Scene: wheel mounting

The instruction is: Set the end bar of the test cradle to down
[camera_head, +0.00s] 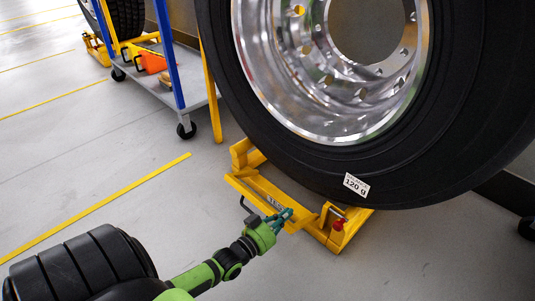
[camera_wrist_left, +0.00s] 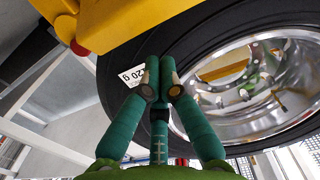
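The yellow test cradle (camera_head: 258,188) lies on the floor under the big wheel (camera_head: 340,165), with a lettered label on its near bar. A red knob (camera_head: 338,225) sits on its right end; in the left wrist view the red knob (camera_wrist_left: 79,48) shows beside a yellow cradle part (camera_wrist_left: 125,22). I cannot tell the end bar's position clearly. My left gripper (camera_head: 287,215) is at the near bar, left of the red knob. In the left wrist view its teal fingers (camera_wrist_left: 163,88) meet at the tips with nothing visible between them. My right gripper is out of view.
The wheel's tyre carries a white "120 g" label (camera_head: 356,185). A grey cart (camera_head: 160,75) with blue posts and orange items stands at upper left, with another tyre (camera_head: 122,18) behind it. Yellow lines (camera_head: 100,208) mark the floor, which is clear at left.

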